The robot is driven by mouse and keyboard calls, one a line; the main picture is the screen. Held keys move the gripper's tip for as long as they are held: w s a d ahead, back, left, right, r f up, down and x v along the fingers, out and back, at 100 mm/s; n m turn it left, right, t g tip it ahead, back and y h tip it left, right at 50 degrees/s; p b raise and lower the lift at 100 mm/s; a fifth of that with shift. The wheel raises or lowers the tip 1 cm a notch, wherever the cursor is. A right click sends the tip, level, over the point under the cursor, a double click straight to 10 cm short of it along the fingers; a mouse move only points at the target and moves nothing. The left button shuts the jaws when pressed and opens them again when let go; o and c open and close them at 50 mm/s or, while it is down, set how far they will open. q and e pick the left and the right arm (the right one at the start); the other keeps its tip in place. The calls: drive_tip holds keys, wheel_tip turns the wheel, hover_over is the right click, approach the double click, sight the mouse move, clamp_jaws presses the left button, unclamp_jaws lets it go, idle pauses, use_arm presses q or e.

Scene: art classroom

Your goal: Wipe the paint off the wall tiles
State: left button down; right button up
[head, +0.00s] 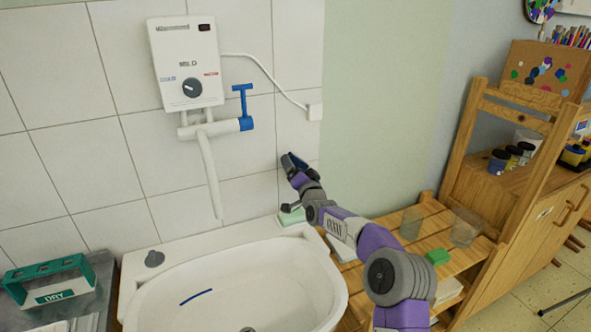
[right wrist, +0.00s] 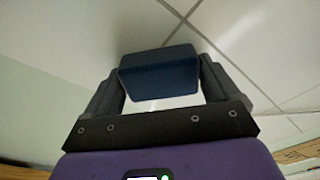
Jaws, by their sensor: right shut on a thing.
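The white wall tiles (head: 80,160) cover the wall behind the sink. I make out no clear paint mark on the visible tiles; the patch behind my gripper is hidden. My right gripper (head: 297,172) reaches up to the tiles near their right edge. It is shut on a dark blue block (right wrist: 158,72), which sits between the two fingers in the right wrist view. In the head view the block (head: 289,162) is small and dark, at or close to the tiles; I cannot tell if it touches. My left gripper is not in view.
A white sink (head: 240,285) with a blue streak (head: 196,297) inside stands below. A water heater (head: 186,62) with blue-handled tap hangs above left. A wooden rack (head: 405,255) with glasses and a green block (head: 437,257) is at right. A green holder (head: 48,281) stands left.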

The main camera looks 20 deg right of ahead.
sight(261, 169)
drive_tip(key=shift+s+a, duration=0.2)
drive_tip(key=shift+a, duration=5.2)
drive_tip(key=shift+s+d, duration=0.15)
drive_tip(key=shift+s, duration=2.8)
drive_tip(key=shift+s, duration=1.5)
